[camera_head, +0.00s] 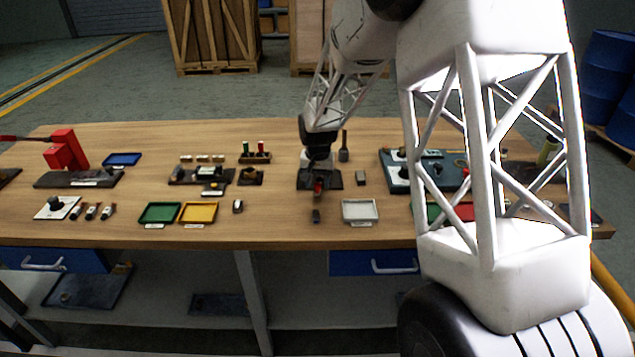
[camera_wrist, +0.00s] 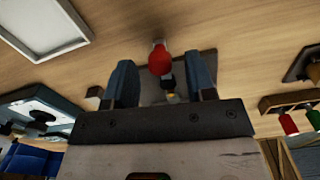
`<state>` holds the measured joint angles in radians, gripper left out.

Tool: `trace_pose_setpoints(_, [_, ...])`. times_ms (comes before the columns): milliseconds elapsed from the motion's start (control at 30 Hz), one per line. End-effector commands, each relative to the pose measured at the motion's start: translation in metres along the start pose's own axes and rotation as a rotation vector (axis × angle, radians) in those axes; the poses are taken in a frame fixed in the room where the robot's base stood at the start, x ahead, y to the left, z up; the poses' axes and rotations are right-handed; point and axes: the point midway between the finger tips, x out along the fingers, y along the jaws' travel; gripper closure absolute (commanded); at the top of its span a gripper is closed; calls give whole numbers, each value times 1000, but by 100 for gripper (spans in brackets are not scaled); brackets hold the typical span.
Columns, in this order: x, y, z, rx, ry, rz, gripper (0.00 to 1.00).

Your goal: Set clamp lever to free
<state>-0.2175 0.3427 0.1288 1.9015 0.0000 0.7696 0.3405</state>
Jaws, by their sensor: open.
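A red-knobbed lever, which looks like the clamp lever (camera_wrist: 160,60), shows in the wrist view between my two blue-grey fingers. In the head view its red end (camera_head: 318,187) shows just below my gripper, at the front of a dark base plate (camera_head: 333,178). My gripper (camera_wrist: 162,78) is open, with one finger on each side of the lever and visible space between each finger and the knob. I cannot tell the knob's depth between the fingers. The wrist and gripper hide much of the clamp in the head view, and no free or locked marking is readable.
A white tray (camera_head: 360,211) stands to the right of the plate. A teal panel (camera_head: 397,180) stands further right, and green (camera_head: 160,213) and yellow (camera_head: 198,213) trays lie left. Bare wood surrounds the plate.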

Motion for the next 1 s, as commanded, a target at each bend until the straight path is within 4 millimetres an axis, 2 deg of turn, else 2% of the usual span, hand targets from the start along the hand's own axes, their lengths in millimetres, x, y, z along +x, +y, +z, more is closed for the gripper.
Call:
trace_pose_setpoints(400, [5,0,0,0,1,0,50])
trace_pose_setpoints(733, [5,0,0,0,1,0,100])
trace_pose_setpoints(1000, [5,0,0,4,1,0,100])
